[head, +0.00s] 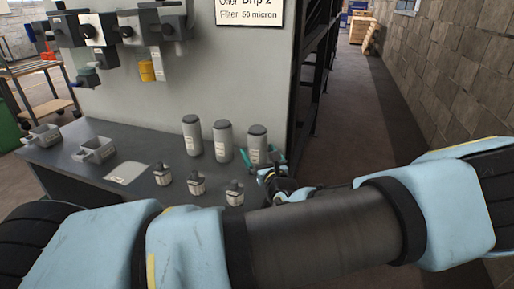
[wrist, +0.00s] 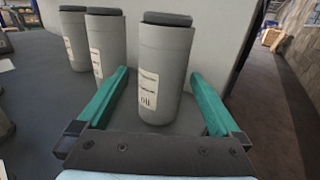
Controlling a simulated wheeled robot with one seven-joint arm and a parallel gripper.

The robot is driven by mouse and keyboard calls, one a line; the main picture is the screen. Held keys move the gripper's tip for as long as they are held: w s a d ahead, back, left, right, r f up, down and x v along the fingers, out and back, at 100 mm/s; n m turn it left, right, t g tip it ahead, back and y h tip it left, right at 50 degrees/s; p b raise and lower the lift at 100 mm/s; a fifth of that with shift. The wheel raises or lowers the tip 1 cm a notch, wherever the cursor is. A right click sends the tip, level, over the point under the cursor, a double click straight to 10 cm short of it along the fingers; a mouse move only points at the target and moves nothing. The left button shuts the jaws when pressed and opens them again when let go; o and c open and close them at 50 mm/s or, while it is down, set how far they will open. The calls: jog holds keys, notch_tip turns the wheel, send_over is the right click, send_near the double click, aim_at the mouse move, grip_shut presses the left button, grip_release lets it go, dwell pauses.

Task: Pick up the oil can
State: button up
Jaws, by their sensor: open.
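Three tall grey cylindrical cans with dark lids stand upright in a row on the grey bench. The rightmost can (head: 257,139) has a pale label that appears to read "oil" in the wrist view (wrist: 161,78). My gripper (head: 265,157) is open at that can, with its teal fingers on either side of it. In the wrist view the gripper (wrist: 160,75) shows a gap between each finger and the can. The other two cans (head: 192,135) (head: 223,141) stand to its left. My arm hides part of the bench front in the head view.
Several small dark-topped containers (head: 196,184) stand on the bench (head: 95,178) in front of the cans. Two grey trays (head: 96,150) (head: 41,136) sit at its left. A grey panel rises behind; an open aisle (head: 352,110) lies right.

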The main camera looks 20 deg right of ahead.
jog(key=shift+w+r+p, duration=0.15)
jog(key=shift+w+p, duration=0.15)
jog(key=shift+w, duration=0.4)
jog(key=w, duration=0.1)
jog(key=w+p, duration=0.1)
jog(key=w, duration=0.2)
jog(key=shift+d, duration=0.35)
grip_shut()
